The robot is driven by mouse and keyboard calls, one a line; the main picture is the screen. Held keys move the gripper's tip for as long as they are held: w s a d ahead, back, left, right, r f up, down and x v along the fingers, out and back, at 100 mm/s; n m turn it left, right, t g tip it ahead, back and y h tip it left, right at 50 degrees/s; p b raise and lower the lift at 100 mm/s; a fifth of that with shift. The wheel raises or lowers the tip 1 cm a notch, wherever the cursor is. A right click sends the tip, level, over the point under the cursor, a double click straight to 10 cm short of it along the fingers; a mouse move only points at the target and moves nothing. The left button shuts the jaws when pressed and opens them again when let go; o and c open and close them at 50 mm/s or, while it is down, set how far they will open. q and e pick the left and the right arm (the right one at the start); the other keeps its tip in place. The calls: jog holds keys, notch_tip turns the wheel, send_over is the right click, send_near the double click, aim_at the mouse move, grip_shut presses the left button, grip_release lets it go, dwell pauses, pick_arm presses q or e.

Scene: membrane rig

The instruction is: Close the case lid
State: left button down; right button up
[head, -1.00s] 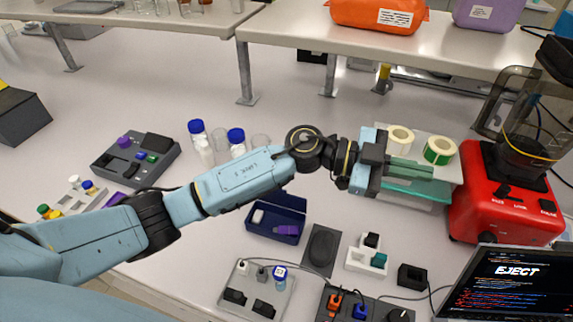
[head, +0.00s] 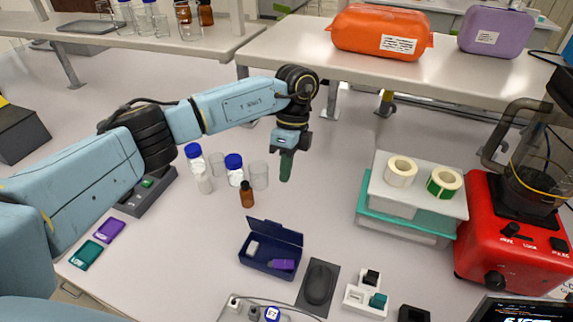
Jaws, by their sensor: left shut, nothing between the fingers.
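The case is a small dark blue box (head: 268,267) on the bench at the middle bottom of the head view. Its lid (head: 275,232) stands up open along the back edge. Inside lie a white piece (head: 253,247) and a purple piece (head: 283,264). My left gripper (head: 286,178) points down above the bench, behind the case and apart from it. Its green fingers are shut with nothing between them. My right gripper is not in view.
A brown bottle (head: 247,195) and several blue-capped bottles (head: 234,168) stand behind and left of the case. A black mouse (head: 319,283) lies on a pad right of it. A stacked box with tape rolls (head: 402,172) and a red machine (head: 512,240) stand at right.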

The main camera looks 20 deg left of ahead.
pick_arm(q)
jog(key=p, duration=0.1)
send_near(275, 231)
jog(key=w+f, duration=0.2)
jog(key=w, duration=0.1)
jog(key=s+p, duration=0.1)
jog(key=s, duration=0.1)
jog(key=s+f+p, duration=0.1)
jog(key=s, duration=0.1)
jog(key=shift+a+f, duration=0.1)
jog(key=shift+w, duration=0.1)
